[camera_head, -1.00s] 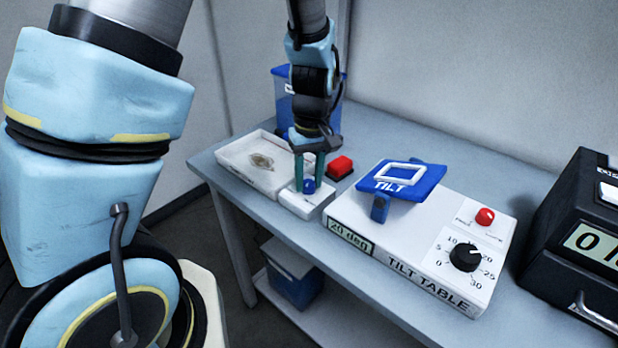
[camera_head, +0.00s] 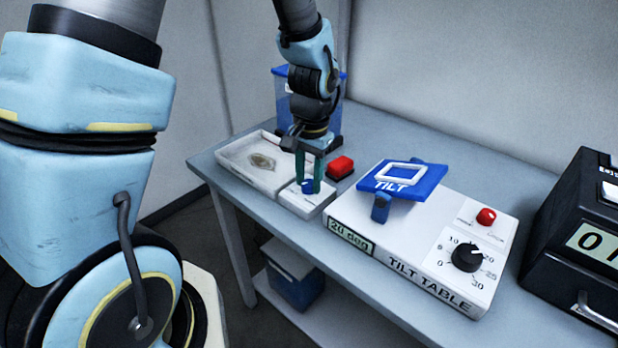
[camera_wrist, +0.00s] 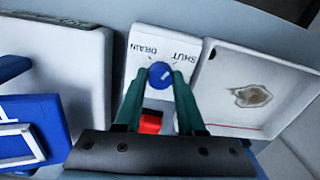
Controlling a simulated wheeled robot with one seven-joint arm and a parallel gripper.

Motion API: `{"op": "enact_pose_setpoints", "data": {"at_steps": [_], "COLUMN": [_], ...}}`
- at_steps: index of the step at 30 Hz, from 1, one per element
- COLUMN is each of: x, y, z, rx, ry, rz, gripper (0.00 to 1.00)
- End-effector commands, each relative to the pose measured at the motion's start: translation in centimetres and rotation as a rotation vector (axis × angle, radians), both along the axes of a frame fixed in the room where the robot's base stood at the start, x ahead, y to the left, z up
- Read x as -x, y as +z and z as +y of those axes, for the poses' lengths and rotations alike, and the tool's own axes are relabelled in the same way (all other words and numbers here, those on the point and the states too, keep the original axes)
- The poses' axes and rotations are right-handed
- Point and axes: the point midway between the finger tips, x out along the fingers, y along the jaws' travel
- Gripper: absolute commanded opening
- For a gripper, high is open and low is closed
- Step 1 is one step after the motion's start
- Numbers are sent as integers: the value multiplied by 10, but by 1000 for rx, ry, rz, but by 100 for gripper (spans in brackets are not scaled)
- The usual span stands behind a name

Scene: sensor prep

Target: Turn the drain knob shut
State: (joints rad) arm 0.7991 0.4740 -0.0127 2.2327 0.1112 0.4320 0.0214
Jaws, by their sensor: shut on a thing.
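The drain knob (camera_wrist: 160,75) is a round blue knob on a small white box (camera_wrist: 150,38) marked DRAIN and SHUT. It also shows in the head view (camera_head: 308,187), partly hidden by the fingers. A pale pointer line on the knob is small in the wrist view; it seems to lean toward the SHUT side. My gripper (camera_wrist: 160,78) points down over the box, with its green fingers closed on the two sides of the knob. It also shows in the head view (camera_head: 309,184).
A white tray (camera_head: 237,165) with a brown stain stands left of the box. A red block (camera_head: 341,167) is just behind it. The tilt table (camera_head: 345,257), with its blue TILT plate (camera_head: 400,180), is close on the right. A blue bin (camera_head: 283,100) stands behind my gripper.

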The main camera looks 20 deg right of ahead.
Motion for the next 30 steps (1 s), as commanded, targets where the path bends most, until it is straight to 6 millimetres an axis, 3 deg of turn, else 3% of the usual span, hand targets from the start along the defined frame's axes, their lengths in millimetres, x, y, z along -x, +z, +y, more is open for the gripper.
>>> {"op": "enact_pose_setpoints", "data": {"at_steps": [15,30], "x": [0,0], "y": [0,0], "z": [1,1], "rx": [-1,-1], "ry": [-300,-341], "rz": [1,1], "gripper": [0,0]}}
